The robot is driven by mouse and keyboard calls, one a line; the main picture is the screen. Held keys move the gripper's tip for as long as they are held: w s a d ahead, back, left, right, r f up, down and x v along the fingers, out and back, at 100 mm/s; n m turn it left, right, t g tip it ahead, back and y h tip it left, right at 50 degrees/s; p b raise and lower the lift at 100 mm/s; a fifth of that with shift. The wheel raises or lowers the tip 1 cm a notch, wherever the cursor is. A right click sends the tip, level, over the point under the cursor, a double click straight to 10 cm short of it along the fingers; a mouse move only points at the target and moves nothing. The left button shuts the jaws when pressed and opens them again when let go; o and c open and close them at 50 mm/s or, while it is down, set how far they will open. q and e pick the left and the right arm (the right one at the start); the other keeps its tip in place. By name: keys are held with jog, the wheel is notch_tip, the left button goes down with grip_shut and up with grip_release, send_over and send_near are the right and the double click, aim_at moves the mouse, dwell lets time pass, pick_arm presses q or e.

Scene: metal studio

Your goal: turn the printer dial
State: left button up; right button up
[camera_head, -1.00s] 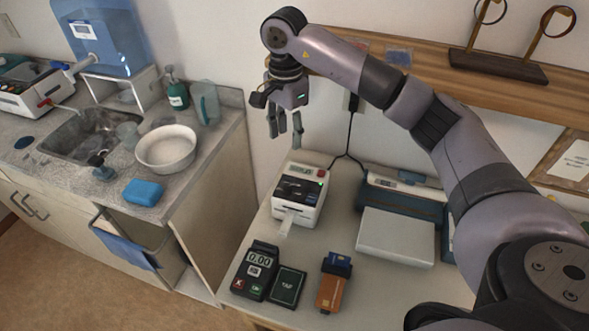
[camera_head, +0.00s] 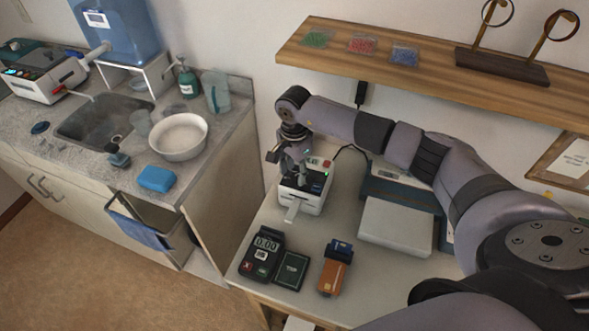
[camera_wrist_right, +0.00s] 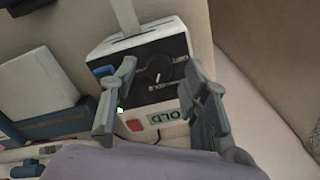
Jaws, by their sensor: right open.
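The printer (camera_head: 312,199) is a small white box with a black top panel, standing on the light table, a paper strip sticking out of its front. In the right wrist view the printer (camera_wrist_right: 127,45) shows its round black dial (camera_wrist_right: 158,71) with a white mark, a red button and a small display reading "OLD". My right gripper (camera_head: 299,180) is over the printer's top and partly hides it. In the wrist view its two fingers (camera_wrist_right: 158,92) are open, one on each side of the dial. Whether they touch the panel I cannot tell. My left gripper is not in view.
A card reader (camera_head: 262,254), a dark green box (camera_head: 291,270) and an orange-brown item (camera_head: 334,272) lie in front of the printer. A blue-and-white device (camera_head: 397,226) stands to its right. A wooden shelf (camera_head: 430,75) runs above. The sink counter (camera_head: 80,165) is at left.

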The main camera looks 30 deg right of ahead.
jog(key=shift+f, duration=0.55)
grip_shut()
